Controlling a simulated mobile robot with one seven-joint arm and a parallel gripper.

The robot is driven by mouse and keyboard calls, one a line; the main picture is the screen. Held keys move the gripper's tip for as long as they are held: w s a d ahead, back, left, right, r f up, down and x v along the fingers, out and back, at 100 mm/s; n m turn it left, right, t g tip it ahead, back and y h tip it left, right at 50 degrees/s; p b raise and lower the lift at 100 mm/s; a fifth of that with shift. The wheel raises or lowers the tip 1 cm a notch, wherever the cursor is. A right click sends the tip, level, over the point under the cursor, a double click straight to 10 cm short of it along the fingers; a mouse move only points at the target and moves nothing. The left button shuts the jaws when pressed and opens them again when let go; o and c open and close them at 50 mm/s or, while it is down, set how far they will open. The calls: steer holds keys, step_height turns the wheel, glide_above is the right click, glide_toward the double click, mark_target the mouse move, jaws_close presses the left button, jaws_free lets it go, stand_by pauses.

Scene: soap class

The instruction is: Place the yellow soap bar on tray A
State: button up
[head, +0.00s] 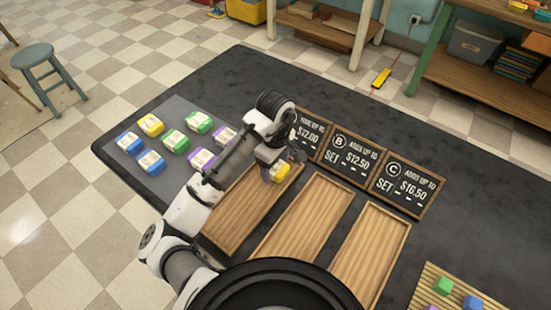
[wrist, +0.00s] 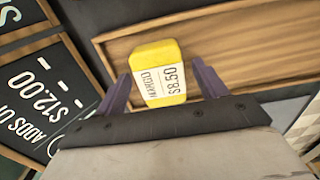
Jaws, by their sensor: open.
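A yellow soap bar (head: 281,172), labelled mango $8.50 in the wrist view (wrist: 157,72), is at the far end of the leftmost wooden tray, tray A (head: 236,213). In the wrist view, the bar lies over the bare wood of tray A (wrist: 245,45), inside its rim. My gripper (head: 272,163) is open around the bar, with one purple finger on each side (wrist: 164,80) and gaps visible between bar and fingers. The bar's underside is hidden. Another yellow soap bar (head: 151,125) lies on the grey mat at the left.
Several blue, green and purple soap bars share the grey mat (head: 166,180). The middle tray (head: 307,220) and right tray (head: 370,250) look empty. Price signs B (head: 351,157) and C (head: 407,188) stand behind the trays. A slatted board (head: 440,300) with coloured blocks is front right.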

step_height(320, 180, up, 12)
steer(key=p, duration=0.1)
stand_by(0.4)
